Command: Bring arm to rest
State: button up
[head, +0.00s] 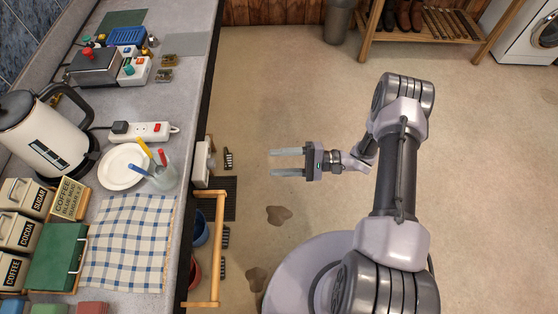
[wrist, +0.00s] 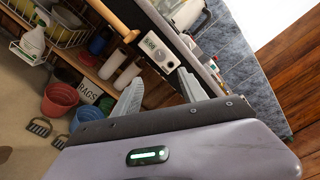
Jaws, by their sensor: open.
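My gripper (head: 289,162) is open and empty in the head view. Its two pale fingers point left toward the counter, apart from it and over the open floor. My arm is bent, reaching up from my base at the bottom right and folding back at the elbow to the wrist. In the wrist view my gripper (wrist: 160,95) shows two spread grey fingers with nothing between them. The side of the counter with a white timer-like box (wrist: 158,50) lies beyond the fingertips.
The counter (head: 190,100) runs along the left, holding a kettle (head: 45,135), plate (head: 115,167) and checked cloth (head: 128,240). A wooden rail (head: 218,250) juts from its front. A shoe rack (head: 430,45) stands at the back. The floor (head: 290,100) between is mostly clear.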

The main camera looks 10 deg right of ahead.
jog(key=w+d+r+t+h+b, duration=0.1)
jog(key=w+d+r+t+h, duration=0.35)
jog(key=w, duration=0.55)
jog(key=w+d+r+t+h+b, duration=0.15)
jog(key=w+r+t+h, duration=0.3)
jog(key=w+r, duration=0.45)
jog(key=d+r+t+h, duration=0.2)
jog(key=d+r+h, duration=0.6)
jog(key=r, duration=0.4)
jog(key=s+a+r+g+h+b, duration=0.1)
jog(key=s+r+g, duration=0.1)
jog(key=s, duration=1)
jog(key=s+a+r+g+h+b, duration=0.1)
jog(key=s+r+g+b, duration=0.1)
jog(key=s, duration=0.9)
jog(key=s+a+f+n+g+y, duration=0.2)
jog(key=s+a, duration=0.5)
jog(key=s, duration=0.5)
jog(key=shift+n+y, duration=0.3)
jog(key=shift+y, duration=0.2)
